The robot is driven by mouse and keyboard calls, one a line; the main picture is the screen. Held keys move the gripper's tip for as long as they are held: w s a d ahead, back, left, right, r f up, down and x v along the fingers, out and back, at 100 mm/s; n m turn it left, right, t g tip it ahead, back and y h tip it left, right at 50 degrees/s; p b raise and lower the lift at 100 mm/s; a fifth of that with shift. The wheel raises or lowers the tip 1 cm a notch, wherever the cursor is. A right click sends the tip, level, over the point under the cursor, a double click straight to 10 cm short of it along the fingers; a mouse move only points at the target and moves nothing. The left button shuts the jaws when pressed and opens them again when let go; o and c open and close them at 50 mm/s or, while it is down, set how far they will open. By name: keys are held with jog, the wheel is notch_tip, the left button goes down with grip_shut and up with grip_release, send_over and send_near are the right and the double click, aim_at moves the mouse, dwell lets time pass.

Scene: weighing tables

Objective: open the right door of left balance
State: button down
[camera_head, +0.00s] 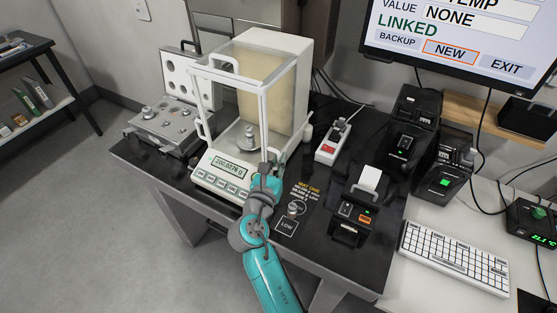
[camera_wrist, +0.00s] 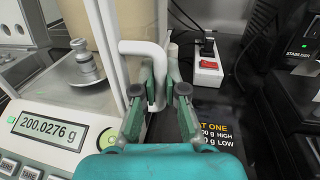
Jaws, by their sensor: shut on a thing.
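The left balance (camera_head: 222,166) is a white scale with a glass draft shield. Its display (camera_wrist: 47,130) reads 200.0276 g. A metal weight (camera_head: 249,138) stands on the pan inside; it also shows in the wrist view (camera_wrist: 85,62). The right door's white handle (camera_wrist: 143,47) is a bent bar at the shield's right side. My gripper (camera_head: 267,168) is at the front right corner of the balance. In the wrist view its fingers (camera_wrist: 159,84) are shut on the handle, one on each side. My gripper hides the handle in the head view. I cannot tell whether the door stands slightly open.
A power strip (camera_head: 333,144) lies right of the balance. A small printer (camera_head: 350,211) and a printed mat with a small weight (camera_head: 293,208) are nearby. An open weight case (camera_head: 165,122) stands left. A monitor (camera_head: 455,35), black devices and keyboard (camera_head: 456,258) are further right.

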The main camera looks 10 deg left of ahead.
jog(key=w+d, duration=0.2)
jog(key=w, duration=0.5)
jog(key=w+d, duration=0.3)
jog(key=w, duration=0.4)
jog(key=shift+w, duration=0.1)
jog(key=c, duration=1.5)
grip_release()
jog(key=s+a, duration=0.1)
jog(key=s, duration=1.1)
jog(key=shift+a, duration=0.35)
